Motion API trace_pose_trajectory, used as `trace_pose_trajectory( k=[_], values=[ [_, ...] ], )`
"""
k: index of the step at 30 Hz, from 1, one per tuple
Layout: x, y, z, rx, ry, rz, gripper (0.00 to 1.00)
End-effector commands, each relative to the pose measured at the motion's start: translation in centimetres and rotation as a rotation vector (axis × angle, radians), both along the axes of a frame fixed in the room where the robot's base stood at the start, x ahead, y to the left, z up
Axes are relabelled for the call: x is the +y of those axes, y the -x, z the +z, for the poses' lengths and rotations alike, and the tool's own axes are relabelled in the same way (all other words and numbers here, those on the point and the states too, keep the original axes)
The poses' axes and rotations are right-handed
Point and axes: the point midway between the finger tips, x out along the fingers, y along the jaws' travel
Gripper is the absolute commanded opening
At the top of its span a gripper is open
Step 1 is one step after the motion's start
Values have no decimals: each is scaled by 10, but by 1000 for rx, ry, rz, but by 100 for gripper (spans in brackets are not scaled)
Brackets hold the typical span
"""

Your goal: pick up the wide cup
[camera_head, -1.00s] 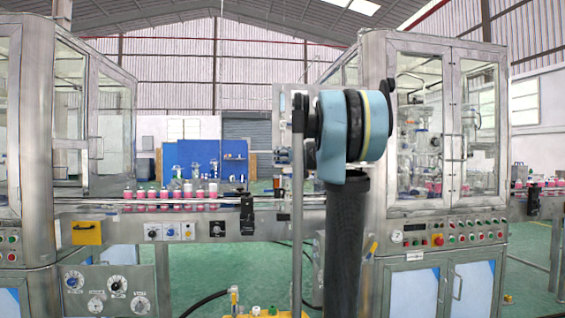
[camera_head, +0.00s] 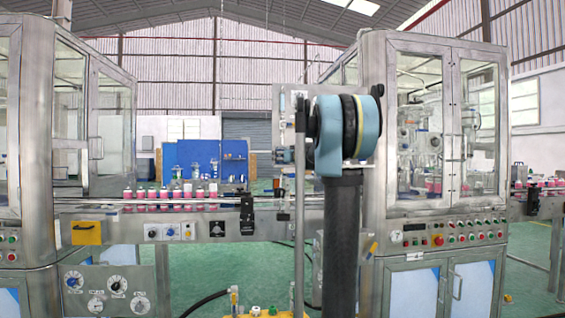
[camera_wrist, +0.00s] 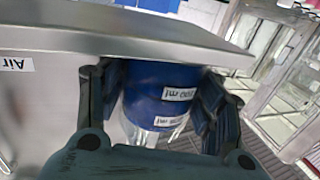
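In the wrist view, a wide cup (camera_wrist: 158,95) with a blue body, white labels with upside-down print and a clear part at its lower end in the picture lies between the fingers of my gripper (camera_wrist: 160,105). One dark finger is on each side, close against the cup. Whether both pads press on it cannot be told. The cup's upper part in the picture is cut off by a grey metal edge. In the head view, my arm stands right of centre; my gripper and this cup cannot be made out there.
The grey metal panel (camera_wrist: 55,85) with an "Air" label runs very near my gripper. In the head view, a conveyor (camera_head: 190,204) carries a row of pink bottles (camera_head: 170,195). Glazed machine cabinets (camera_head: 445,130) stand on both sides. Green floor (camera_head: 195,270) is open between them.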

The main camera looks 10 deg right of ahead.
Motion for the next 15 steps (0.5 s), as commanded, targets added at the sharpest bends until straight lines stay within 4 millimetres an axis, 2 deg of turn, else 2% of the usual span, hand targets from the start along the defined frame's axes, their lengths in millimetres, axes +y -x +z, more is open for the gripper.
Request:
trace_pose_trajectory(
  k=[1, 3, 15],
  values=[
    [0, 0, 0, 0, 0, 0, 38],
    [0, 0, 0, 0, 0, 0, 25],
    [0, 0, 5, 0, 0, 0, 25]
  ],
)
